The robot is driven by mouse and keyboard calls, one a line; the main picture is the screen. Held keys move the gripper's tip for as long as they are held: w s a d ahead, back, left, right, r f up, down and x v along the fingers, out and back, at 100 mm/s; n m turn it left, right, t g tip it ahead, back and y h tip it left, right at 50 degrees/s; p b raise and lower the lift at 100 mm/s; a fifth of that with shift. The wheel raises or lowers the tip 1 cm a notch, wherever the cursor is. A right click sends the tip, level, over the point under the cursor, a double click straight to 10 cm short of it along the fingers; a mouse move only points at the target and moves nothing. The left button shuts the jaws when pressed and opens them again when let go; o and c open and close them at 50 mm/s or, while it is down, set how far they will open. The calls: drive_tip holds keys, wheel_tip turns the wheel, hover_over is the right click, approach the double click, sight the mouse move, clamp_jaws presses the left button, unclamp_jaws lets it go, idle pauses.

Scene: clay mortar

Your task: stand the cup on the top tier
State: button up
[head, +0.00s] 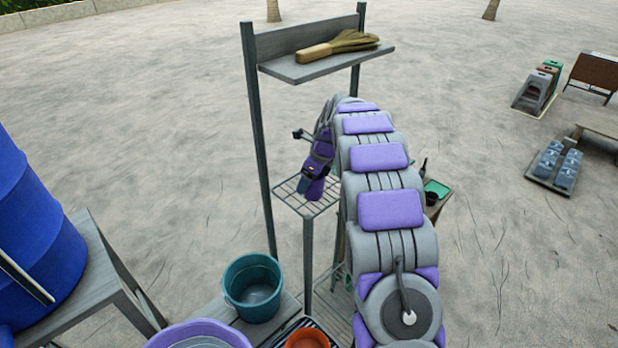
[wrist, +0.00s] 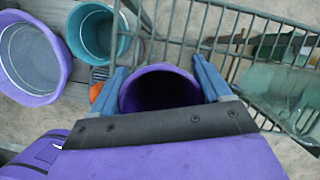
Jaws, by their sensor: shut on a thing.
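The cup (wrist: 150,72) is purple with a dark inside. In the wrist view it sits between the two blue fingers of my gripper (wrist: 158,70), which is shut on it. Its mouth faces the wrist camera. In the head view my gripper (head: 311,190) points down over the upper wire tier (head: 291,203) of a metal stand. I cannot tell in the head view whether the cup touches the wires. Wire bars of the tier (wrist: 224,22) also show beyond the cup in the wrist view.
A wooden shelf (head: 292,70) with a brush (head: 340,47) stands above the tier, between posts. Below are a teal bucket (head: 253,287), a purple basin (head: 197,336) and an orange pot (head: 306,338). A blue barrel (head: 40,235) is at left. A side table (head: 440,205) stands behind my arm.

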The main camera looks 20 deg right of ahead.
drive_tip(key=shift+d, duration=0.15)
drive_tip(key=o, duration=1)
drive_tip(key=shift+d, duration=0.2)
drive_tip(key=shift+a, duration=0.15)
